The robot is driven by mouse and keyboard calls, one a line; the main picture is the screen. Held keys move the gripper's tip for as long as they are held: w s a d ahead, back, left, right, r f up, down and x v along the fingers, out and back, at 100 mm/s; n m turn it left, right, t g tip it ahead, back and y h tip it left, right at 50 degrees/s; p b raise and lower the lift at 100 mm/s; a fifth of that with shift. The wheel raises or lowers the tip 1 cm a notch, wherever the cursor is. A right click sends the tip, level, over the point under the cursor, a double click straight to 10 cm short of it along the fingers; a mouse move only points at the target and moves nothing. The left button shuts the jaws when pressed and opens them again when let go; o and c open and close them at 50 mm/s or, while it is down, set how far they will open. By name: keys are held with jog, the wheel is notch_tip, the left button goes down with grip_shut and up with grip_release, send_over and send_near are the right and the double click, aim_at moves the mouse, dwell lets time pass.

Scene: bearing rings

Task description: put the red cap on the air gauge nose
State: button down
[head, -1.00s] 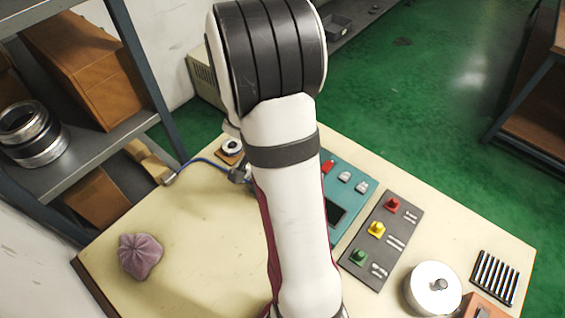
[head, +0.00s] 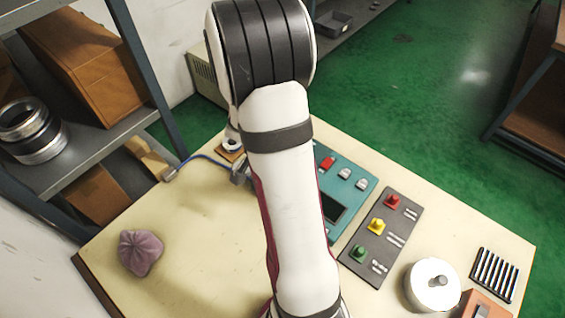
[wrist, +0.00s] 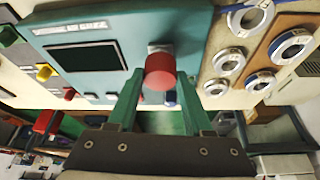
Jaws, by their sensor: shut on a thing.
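The red cap (wrist: 160,72) is between the green fingertips of my gripper (wrist: 160,82) in the wrist view, and the jaws are shut on it. Behind the cap, a grey fitting (wrist: 160,47), seemingly the air gauge nose, shows on the teal air gauge box (wrist: 115,30). The cap overlaps the fitting in the picture; I cannot tell whether it is seated on it or in front of it. In the head view, my arm hides the gripper, cap and nose, and part of the teal box (head: 352,180) shows right of the arm.
Metal rings (wrist: 250,18) sit on wooden boards beside the gauge box. A grey panel (head: 378,245) carries red, yellow and green buttons. A blue cable (head: 205,158) runs behind my arm. A purple cloth (head: 140,252) lies left; the tabletop around it is clear.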

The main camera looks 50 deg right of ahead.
jog(key=shift+f, duration=0.2)
dwell(0.5)
jog(key=shift+f, duration=0.4)
jog(key=shift+f, duration=0.15)
jog(key=shift+c, duration=1.1)
grip_release()
notch_tip(320, 180, up, 7)
jog(key=shift+f, duration=0.1)
jog(key=shift+r, duration=0.35)
